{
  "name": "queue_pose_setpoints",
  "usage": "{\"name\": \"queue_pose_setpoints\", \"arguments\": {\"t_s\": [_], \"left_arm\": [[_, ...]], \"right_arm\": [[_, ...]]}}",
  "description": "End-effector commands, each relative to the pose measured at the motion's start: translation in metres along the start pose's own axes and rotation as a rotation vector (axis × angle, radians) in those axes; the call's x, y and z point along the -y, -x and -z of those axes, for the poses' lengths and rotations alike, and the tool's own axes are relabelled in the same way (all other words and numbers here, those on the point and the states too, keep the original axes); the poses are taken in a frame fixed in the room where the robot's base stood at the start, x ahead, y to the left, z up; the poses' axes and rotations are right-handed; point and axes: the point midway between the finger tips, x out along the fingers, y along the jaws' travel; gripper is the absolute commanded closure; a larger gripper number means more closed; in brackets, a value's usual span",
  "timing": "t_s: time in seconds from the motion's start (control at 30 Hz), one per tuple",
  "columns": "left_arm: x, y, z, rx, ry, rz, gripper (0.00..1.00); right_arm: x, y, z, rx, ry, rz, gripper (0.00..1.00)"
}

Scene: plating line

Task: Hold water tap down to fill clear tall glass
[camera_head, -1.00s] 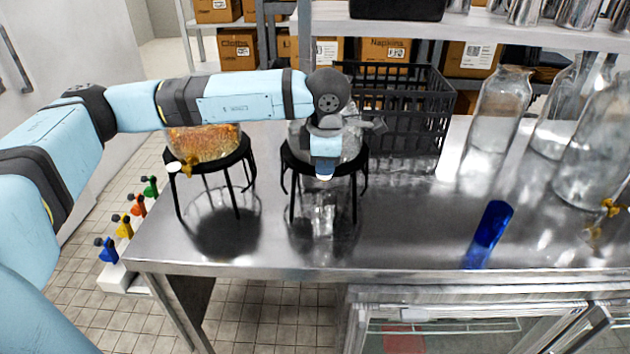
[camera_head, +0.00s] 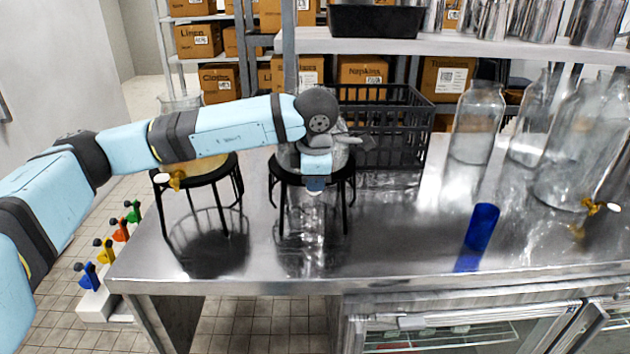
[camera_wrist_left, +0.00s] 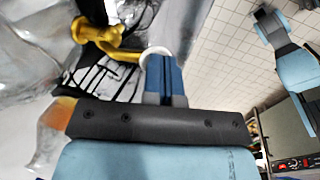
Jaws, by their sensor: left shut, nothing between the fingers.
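The water dispenser (camera_head: 341,157) is a clear vessel on a black stand (camera_head: 347,181), partly hidden behind my left arm. Its gold tap (camera_wrist_left: 104,36) with a white round end (camera_wrist_left: 156,52) shows in the left wrist view. My left gripper (camera_head: 315,187) is shut and empty in front of the dispenser. In the left wrist view its blue fingertips (camera_wrist_left: 161,60) overlap the white end; I cannot tell whether they press on it. A faint clear tall glass (camera_head: 307,217) appears under the stand; its water level cannot be made out. My right gripper is out of view.
A second dispenser stand (camera_head: 199,179) with a gold tap (camera_head: 175,181) is to the left. A black crate (camera_head: 385,125) stands behind. A blue glass (camera_head: 482,227) and large clear jars (camera_head: 478,122) are on the right. The front middle of the steel counter (camera_head: 380,245) is clear.

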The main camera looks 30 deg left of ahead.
Motion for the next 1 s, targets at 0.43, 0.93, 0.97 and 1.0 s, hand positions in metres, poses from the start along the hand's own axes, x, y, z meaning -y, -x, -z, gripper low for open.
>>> {"name": "queue_pose_setpoints", "arguments": {"t_s": [0.43, 0.93, 0.97, 1.0], "left_arm": [[0.0001, -0.0005, 0.0003, -0.001, 0.000, 0.001, 1.00], [0.0002, -0.0005, 0.0003, -0.001, 0.000, 0.001, 1.00], [0.0002, -0.0005, 0.0003, -0.001, 0.000, 0.001, 1.00], [0.0002, -0.0005, 0.0003, -0.001, 0.000, 0.001, 1.00]], "right_arm": [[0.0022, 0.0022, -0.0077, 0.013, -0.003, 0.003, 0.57], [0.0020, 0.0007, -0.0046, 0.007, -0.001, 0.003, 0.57], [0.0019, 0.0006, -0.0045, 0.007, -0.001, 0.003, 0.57], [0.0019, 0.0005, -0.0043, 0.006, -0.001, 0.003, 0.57]]}}
